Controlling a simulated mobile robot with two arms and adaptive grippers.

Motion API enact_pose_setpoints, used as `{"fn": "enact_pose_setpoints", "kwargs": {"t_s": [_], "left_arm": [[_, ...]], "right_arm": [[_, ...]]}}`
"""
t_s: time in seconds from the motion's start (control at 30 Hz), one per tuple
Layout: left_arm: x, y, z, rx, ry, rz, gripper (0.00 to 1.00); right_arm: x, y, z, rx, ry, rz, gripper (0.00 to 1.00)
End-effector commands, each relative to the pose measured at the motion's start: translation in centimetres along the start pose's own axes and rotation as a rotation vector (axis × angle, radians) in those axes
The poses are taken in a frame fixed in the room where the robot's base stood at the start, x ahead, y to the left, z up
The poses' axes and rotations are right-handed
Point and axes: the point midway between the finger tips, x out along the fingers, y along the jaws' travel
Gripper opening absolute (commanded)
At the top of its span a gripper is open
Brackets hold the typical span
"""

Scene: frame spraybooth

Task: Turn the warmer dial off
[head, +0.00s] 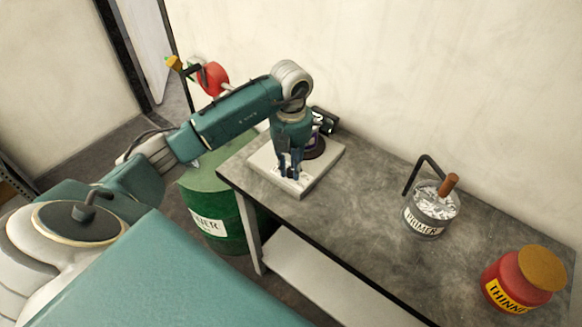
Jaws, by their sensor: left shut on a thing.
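The warmer (323,163) is a pale, flat square unit at the left end of the grey workbench. A dark round part shows on it, partly behind my arm. My left gripper (290,172) points down over the front part of the warmer, fingers close together. It is shut on the warmer dial, which the fingers hide almost fully, so I cannot read its setting. Dark marks show on the pale surface around the fingertips. My right gripper is not in view.
A primer can (424,226) with a bent black rod and a brown handle stands mid-bench. A red thinner jar (515,285) with an orange lid stands at right. A green drum (215,215) is left of the bench. The bench between warmer and primer is clear.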

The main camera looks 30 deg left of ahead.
Motion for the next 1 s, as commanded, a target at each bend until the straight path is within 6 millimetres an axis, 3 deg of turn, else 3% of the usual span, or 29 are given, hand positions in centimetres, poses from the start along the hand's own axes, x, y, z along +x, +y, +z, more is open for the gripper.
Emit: {"fn": "enact_pose_setpoints", "kwargs": {"t_s": [1.0], "left_arm": [[-0.1,0.1,0.0,-0.951,-0.003,0.001,0.00]], "right_arm": [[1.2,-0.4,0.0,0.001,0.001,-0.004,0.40]]}}
